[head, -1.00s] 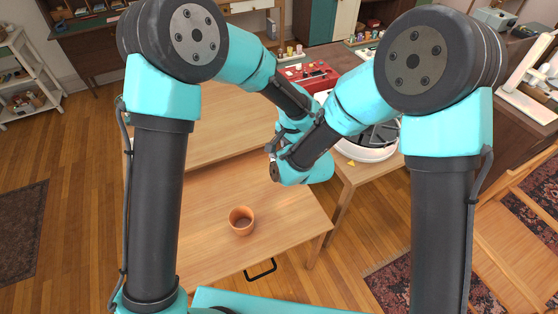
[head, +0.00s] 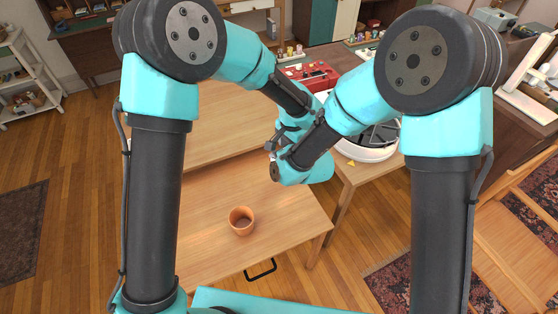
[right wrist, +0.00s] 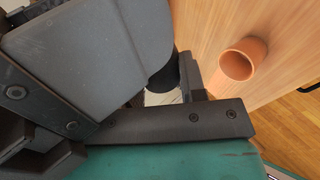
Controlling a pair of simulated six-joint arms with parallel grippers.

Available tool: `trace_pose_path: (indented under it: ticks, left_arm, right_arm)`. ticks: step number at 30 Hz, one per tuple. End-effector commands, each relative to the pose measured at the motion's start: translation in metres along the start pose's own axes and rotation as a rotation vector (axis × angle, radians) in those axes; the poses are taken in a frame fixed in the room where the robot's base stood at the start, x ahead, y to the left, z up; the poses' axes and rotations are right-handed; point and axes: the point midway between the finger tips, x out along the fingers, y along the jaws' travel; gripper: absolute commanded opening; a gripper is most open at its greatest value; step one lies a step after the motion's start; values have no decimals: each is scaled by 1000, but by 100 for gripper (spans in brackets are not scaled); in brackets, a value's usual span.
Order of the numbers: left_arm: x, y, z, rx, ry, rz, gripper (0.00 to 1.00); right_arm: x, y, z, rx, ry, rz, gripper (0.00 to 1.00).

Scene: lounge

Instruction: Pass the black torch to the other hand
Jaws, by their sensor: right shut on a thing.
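The black torch (right wrist: 163,78) shows only as a short dark cylinder in the right wrist view, mostly hidden by gripper parts. My right gripper (right wrist: 176,98) is shut on it. In the head view both wrists meet above the right part of the wooden table, and my right forearm covers the torch and most of both grippers. A large grey plate and dark bolted parts fill the left of the right wrist view, very close to the torch. I cannot tell whether my left gripper touches it or how its jaws stand.
An orange-brown cup (head: 241,221) stands on the wooden table (head: 200,210), below and left of the wrists; it also shows in the right wrist view (right wrist: 236,66). The tabletop around it is clear. A red box (head: 312,76) and a white round item (head: 365,152) are behind and right.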

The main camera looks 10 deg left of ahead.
Motion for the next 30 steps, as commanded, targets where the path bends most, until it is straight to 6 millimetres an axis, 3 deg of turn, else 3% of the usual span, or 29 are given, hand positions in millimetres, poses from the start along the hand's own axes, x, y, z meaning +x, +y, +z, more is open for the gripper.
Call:
trace_pose_path:
  ticks: [18, 30]
  left_arm:
    - [-101, 0, 0, 1, 3, -1, 58]
    - [-112, 0, 0, 0, 0, 0, 58]
  right_arm:
    - [0, 0, 0, 0, 0, 0, 11]
    - [0, 0, 0, 0, 0, 1, 11]
